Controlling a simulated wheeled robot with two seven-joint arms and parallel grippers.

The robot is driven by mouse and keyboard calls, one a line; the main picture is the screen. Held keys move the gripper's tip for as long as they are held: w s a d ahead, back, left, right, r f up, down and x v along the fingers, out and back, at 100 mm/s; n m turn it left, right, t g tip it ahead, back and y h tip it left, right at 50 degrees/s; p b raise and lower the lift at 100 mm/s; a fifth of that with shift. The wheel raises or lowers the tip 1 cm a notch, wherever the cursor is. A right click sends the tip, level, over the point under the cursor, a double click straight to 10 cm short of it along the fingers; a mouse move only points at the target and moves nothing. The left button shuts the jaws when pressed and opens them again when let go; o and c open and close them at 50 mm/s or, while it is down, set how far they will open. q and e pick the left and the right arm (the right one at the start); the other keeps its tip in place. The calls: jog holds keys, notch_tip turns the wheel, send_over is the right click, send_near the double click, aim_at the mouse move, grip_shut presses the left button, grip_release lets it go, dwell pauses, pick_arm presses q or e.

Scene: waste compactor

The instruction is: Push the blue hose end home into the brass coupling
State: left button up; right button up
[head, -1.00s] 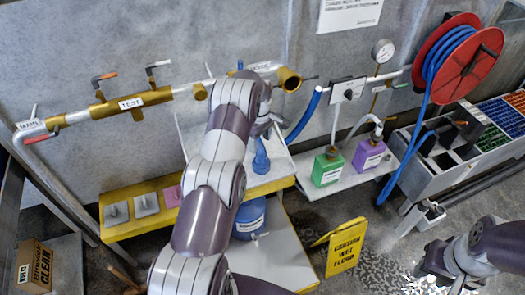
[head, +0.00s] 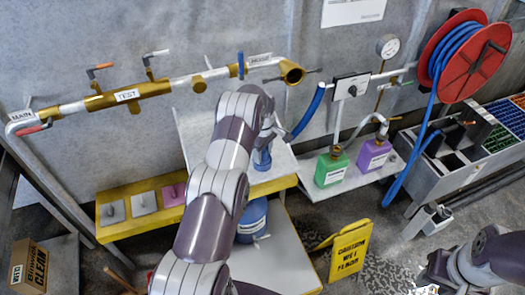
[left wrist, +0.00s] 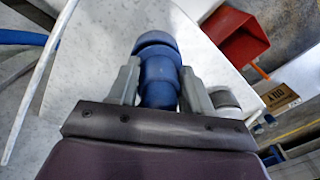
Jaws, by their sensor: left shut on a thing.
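The brass coupling (head: 292,73) appears to be the wide-mouthed brass fitting at the right end of the wall pipe. My left gripper (head: 265,145) is below it and a little left, in front of the white panel. It is shut on a blue ribbed piece, which I take for the blue hose end (head: 262,160). In the left wrist view the blue piece (left wrist: 158,78) sits between both grey fingers. It is apart from the coupling. Its join to the blue hose (head: 308,113) is hidden by my arm. My right gripper (head: 430,272) is low at the right, its fingers unclear.
A green bottle (head: 332,168) and a purple bottle (head: 373,156) stand on a shelf to the right. A yellow caution sign (head: 350,250) stands on the floor. A red reel (head: 482,62) with blue hose hangs at upper right. A yellow bench (head: 112,232) is at left.

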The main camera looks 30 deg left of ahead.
pick_arm(q)
jog(key=shift+a+r, duration=0.1)
jog(key=shift+w+a, duration=0.15)
jog(key=shift+w, duration=0.2)
jog(key=shift+r+p, duration=0.3)
jog(key=shift+c, duration=0.6)
notch_tip(320, 180, up, 2)
jog(key=shift+s+r+p, duration=0.1)
jog(key=shift+r+p, duration=0.05)
jog(key=shift+p, duration=0.4)
jog(key=shift+c, duration=0.5)
jog(key=shift+r+p, duration=0.5)
jog(key=shift+r, duration=0.6)
